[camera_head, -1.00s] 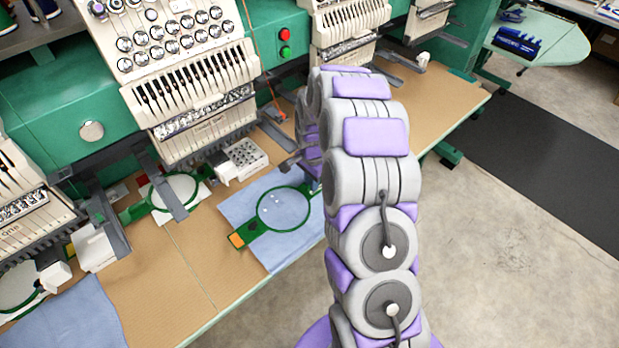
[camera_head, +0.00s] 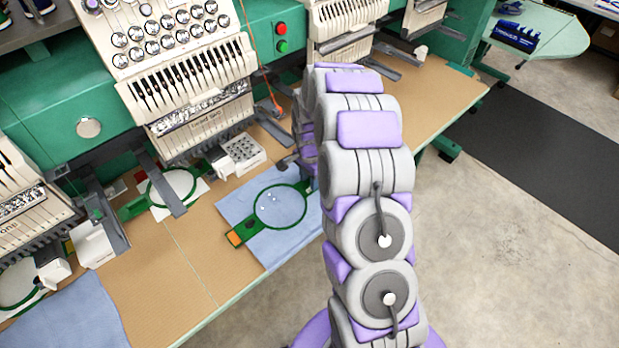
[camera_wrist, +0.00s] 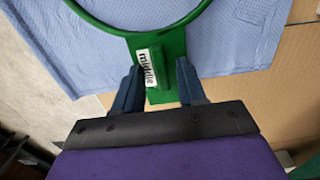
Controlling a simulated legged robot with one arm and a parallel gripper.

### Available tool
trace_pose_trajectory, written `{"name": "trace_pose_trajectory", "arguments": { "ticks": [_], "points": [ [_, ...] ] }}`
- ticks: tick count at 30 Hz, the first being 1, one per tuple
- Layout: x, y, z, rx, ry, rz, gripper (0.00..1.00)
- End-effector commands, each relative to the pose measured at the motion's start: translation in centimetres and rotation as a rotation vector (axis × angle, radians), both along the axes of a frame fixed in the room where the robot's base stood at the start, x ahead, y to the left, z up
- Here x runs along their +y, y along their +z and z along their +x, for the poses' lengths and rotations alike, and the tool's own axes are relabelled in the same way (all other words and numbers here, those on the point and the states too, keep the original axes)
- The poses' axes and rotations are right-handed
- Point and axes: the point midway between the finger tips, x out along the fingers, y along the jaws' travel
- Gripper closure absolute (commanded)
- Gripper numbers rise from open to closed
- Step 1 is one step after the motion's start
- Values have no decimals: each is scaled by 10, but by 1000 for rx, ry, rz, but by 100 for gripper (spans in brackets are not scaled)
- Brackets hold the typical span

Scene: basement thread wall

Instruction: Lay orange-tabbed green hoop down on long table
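The orange-tabbed green hoop (camera_head: 255,229) is over the pale blue cloth on the long table (camera_head: 190,240). Its round frame is flat to the cloth in the head view, and the orange tab (camera_head: 234,239) points to the lower left. I cannot tell whether it touches the cloth or hangs just above it. In the wrist view, my gripper (camera_wrist: 159,75) has one dark finger on each side of the green stem of the hoop (camera_wrist: 172,45), close against it. The stem bears a white label reading "middle". In the head view, my arm hides the gripper.
The blue cloth (camera_head: 285,243) lies under the hoop. Embroidery machines (camera_head: 195,85) stand along the back of the table, with another green hoop (camera_head: 153,200) at left. A white perforated block (camera_head: 240,155) sits behind the cloth. Bare tabletop shows left of the cloth.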

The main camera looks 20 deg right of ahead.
Motion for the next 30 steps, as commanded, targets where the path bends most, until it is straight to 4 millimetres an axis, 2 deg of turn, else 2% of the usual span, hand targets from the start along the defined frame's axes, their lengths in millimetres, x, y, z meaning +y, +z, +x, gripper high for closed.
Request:
{"name": "trace_pose_trajectory", "arguments": {
  "ticks": [8,13,17,30],
  "points": [
    [0,1,0,0,1,0,56],
    [0,15,0,-1,1,-1,56],
    [0,39,0,0,2,-1,56],
    [0,136,2,-3,0,-1,56]
  ]
}}
